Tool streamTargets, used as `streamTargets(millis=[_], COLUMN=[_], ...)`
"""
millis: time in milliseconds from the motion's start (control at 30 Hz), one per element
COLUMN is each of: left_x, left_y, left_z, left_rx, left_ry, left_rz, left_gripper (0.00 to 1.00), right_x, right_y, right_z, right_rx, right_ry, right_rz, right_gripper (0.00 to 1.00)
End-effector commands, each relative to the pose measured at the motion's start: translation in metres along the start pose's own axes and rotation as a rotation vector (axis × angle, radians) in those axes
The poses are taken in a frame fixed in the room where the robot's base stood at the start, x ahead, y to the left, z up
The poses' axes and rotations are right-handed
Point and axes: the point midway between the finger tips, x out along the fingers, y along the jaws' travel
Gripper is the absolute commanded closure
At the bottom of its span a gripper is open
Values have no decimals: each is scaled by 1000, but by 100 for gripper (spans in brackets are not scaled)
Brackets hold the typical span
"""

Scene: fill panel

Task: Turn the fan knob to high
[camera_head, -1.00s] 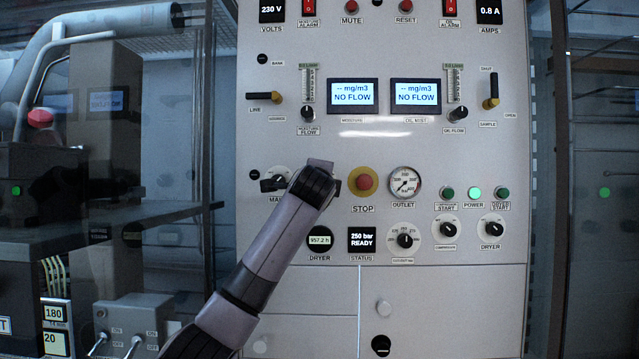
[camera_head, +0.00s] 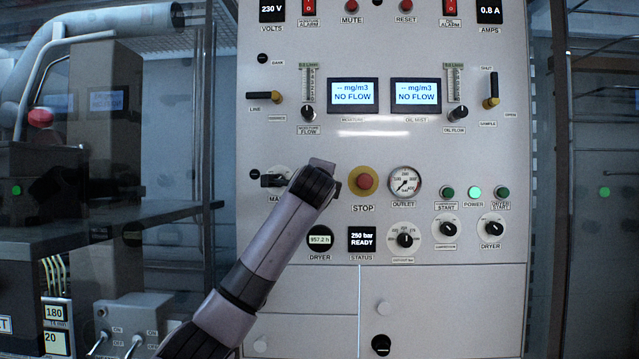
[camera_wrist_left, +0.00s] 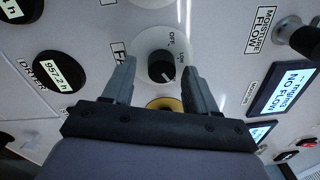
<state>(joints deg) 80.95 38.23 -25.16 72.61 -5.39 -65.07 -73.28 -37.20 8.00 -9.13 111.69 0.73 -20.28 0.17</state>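The fan knob (camera_wrist_left: 162,71) is a black round knob on a pale dial, with OFF and LOW markings and a partly hidden label beginning "FA". In the left wrist view it lies between the two fingers of my left gripper (camera_wrist_left: 158,66). The fingers are open, one on each side of it; I cannot tell whether they touch it. In the head view my left gripper (camera_head: 328,175) is in front of the panel, left of the STOP button, and hides the fan knob. The dial's HIGH marking does not show. My right gripper is not in view.
The red STOP button on its yellow ring (camera_head: 364,182) is close to the gripper's right. A black main switch (camera_head: 273,181) is close on its left. The STATUS display (camera_head: 361,239) and dryer hour meter (camera_head: 320,238) sit below.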

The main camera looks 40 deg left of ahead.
Motion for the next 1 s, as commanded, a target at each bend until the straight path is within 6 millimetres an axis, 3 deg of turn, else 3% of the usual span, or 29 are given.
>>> streamTargets(millis=[267, 700, 1000], left_x=[-6, -60, -72], left_y=[0, 1, 0], left_z=[0, 0, 0], left_rx=[-2, -1, -1], left_ry=[0, 1, 0], left_rz=[-4, -3, 0], left_gripper=[42, 42, 42], right_x=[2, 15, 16], right_y=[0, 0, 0], right_z=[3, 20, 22], right_rx=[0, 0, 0], right_ry=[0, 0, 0], right_rz=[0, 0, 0], right_gripper=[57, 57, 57])
